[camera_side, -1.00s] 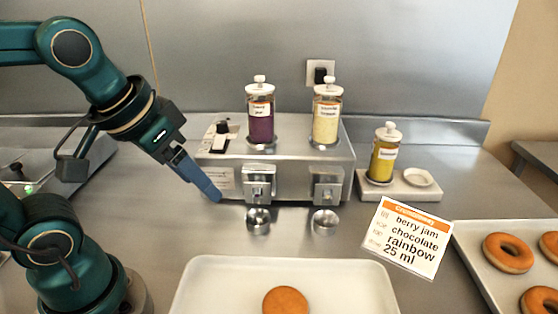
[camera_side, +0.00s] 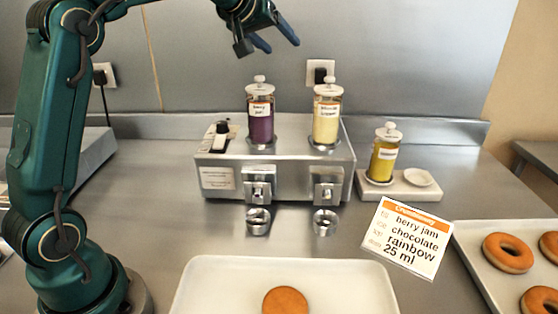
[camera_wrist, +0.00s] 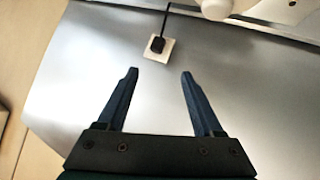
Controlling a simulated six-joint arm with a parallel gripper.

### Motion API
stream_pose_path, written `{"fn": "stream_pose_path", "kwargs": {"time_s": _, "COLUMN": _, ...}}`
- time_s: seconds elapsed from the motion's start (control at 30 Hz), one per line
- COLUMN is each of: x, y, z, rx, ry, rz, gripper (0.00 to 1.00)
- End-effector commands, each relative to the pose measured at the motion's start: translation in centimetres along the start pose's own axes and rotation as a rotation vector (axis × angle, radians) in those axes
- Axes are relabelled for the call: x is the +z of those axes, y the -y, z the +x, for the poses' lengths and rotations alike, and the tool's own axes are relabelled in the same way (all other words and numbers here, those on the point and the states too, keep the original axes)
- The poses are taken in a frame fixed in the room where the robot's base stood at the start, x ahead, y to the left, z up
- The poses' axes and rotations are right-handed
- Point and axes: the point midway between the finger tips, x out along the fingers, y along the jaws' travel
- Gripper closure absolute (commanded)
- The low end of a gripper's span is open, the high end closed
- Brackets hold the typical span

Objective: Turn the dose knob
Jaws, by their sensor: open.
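The dose knob appears to be the black knob (camera_side: 222,127) on the white panel at the left end of the steel dispenser (camera_side: 280,165). My gripper (camera_side: 275,45) is open and empty, raised high above and behind the dispenser's left jar, well away from the knob. In the wrist view its two blue fingers (camera_wrist: 158,75) are spread with nothing between them. The order card (camera_side: 408,237) reads berry jam, chocolate, rainbow, 25 ml. The panel's scale is too small to read.
A purple jar (camera_side: 261,112) and a cream jar (camera_side: 327,113) stand on the dispenser. A yellow jar (camera_side: 384,155) stands on a small tray at its right. In front are a white tray (camera_side: 210,280) with a round doughnut and a tray of ring doughnuts (camera_side: 480,260).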

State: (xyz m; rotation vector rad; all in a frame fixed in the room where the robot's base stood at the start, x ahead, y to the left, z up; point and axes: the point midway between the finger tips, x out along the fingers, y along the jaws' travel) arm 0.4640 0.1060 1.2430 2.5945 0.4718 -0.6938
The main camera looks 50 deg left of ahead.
Motion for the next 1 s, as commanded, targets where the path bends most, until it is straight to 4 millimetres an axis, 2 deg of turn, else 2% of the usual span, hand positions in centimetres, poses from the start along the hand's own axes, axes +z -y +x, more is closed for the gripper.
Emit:
{"fn": "stream_pose_path", "kwargs": {"time_s": 0.07, "x": 0.4, "y": 2.5, "z": 2.0, "rx": -0.064, "ry": 0.044, "rz": -0.046, "gripper": 0.32}}
{"fn": "stream_pose_path", "kwargs": {"time_s": 0.13, "x": 2.3, "y": 5.2, "z": 2.9, "rx": -0.156, "ry": 0.133, "rz": -0.09, "gripper": 0.32}}
{"fn": "stream_pose_path", "kwargs": {"time_s": 0.3, "x": 6.7, "y": 10.5, "z": 2.4, "rx": -0.37, "ry": 0.322, "rz": -0.174, "gripper": 0.32}}
{"fn": "stream_pose_path", "kwargs": {"time_s": 0.4, "x": 8.6, "y": 12.8, "z": 1.4, "rx": -0.478, "ry": 0.4, "rz": -0.215, "gripper": 0.32}}
{"fn": "stream_pose_path", "kwargs": {"time_s": 0.5, "x": 9.8, "y": 14.2, "z": 0.6, "rx": -0.554, "ry": 0.45, "rz": -0.244, "gripper": 0.32}}
{"fn": "stream_pose_path", "kwargs": {"time_s": 0.63, "x": 10.6, "y": 15.1, "z": 0.3, "rx": -0.598, "ry": 0.478, "rz": -0.26, "gripper": 0.32}}
{"fn": "stream_pose_path", "kwargs": {"time_s": 1.0, "x": 12.8, "y": 17.1, "z": 3.3, "rx": -0.598, "ry": 0.481, "rz": -0.259, "gripper": 0.32}}
